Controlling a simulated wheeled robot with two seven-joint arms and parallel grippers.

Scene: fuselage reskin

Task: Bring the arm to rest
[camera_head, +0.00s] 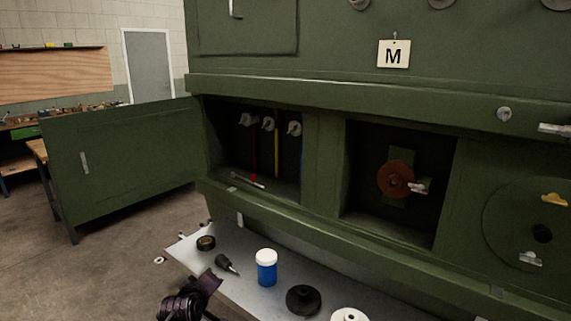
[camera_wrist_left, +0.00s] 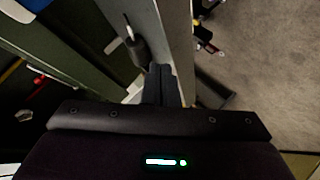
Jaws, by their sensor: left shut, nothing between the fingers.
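My left gripper (camera_head: 207,283) shows at the bottom of the head view, left of the middle. It is in front of the left end of the grey tray. In the left wrist view its dark fingers (camera_wrist_left: 162,84) are together with nothing between them. Past the fingertips is a grey strip that looks like the tray edge, with a dark tool lying near them. I cannot tell how far the fingers are above the tray. My right gripper is in neither view.
An open green door (camera_head: 125,155) stands left. Floor is clear at lower left.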

